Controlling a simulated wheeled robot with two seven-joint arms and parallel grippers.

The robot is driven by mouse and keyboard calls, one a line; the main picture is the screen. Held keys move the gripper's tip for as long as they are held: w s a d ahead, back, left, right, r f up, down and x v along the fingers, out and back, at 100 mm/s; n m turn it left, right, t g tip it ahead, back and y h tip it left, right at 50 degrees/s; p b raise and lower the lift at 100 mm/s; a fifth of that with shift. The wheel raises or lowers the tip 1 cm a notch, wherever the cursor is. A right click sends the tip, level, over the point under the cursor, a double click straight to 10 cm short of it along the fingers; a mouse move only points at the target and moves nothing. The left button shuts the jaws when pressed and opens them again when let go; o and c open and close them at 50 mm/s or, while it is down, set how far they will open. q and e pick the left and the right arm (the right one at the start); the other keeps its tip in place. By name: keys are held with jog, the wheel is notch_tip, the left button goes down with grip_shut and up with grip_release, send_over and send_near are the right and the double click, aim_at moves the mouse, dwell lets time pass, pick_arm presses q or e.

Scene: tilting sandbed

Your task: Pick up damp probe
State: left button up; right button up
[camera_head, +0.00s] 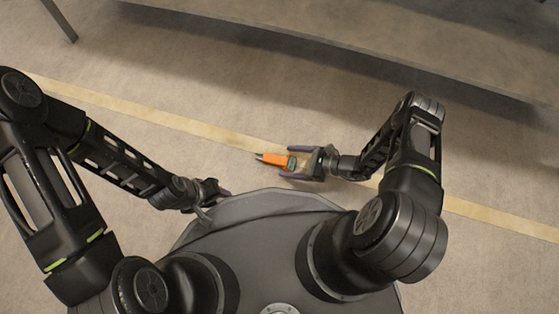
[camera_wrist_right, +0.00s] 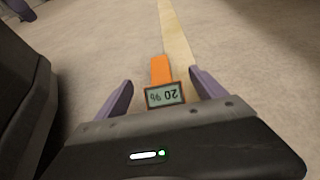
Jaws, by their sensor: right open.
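The damp probe (camera_head: 273,159) is orange with a dark, thin tip pointing left and a small grey display. It appears to lie on the floor near the middle of the head view. The wrist view shows gaps between the probe and both fingers (camera_wrist_right: 160,82). My left gripper (camera_head: 218,193) is low near my base, away from the probe; its finger opening is unclear.
A yellow stripe (camera_head: 190,125) runs diagonally across the beige floor, close to the probe. A large grey raised slab (camera_head: 350,40) spans the top of the head view, with a leg (camera_head: 60,20) at upper left. The floor around the probe is otherwise clear.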

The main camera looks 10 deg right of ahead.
aim_at(282, 160)
jog(key=b+x, duration=0.2)
jog(key=x, duration=0.1)
jog(key=shift+w+a+f, duration=0.2)
jog(key=shift+a+f, duration=0.05)
jog(key=shift+f, duration=0.1)
jog(key=shift+w+a+f, duration=0.1)
jog(key=shift+w+a, duration=0.2)
jog(key=shift+a, duration=0.15)
jog(key=c, duration=1.3)
notch_tip(282, 160, up, 10)
jog(key=p, duration=0.5)
jog(key=shift+f, duration=0.25)
jog(key=shift+r, duration=0.35)
jog(key=shift+r+p, duration=0.1)
jog(key=shift+p, duration=0.3)
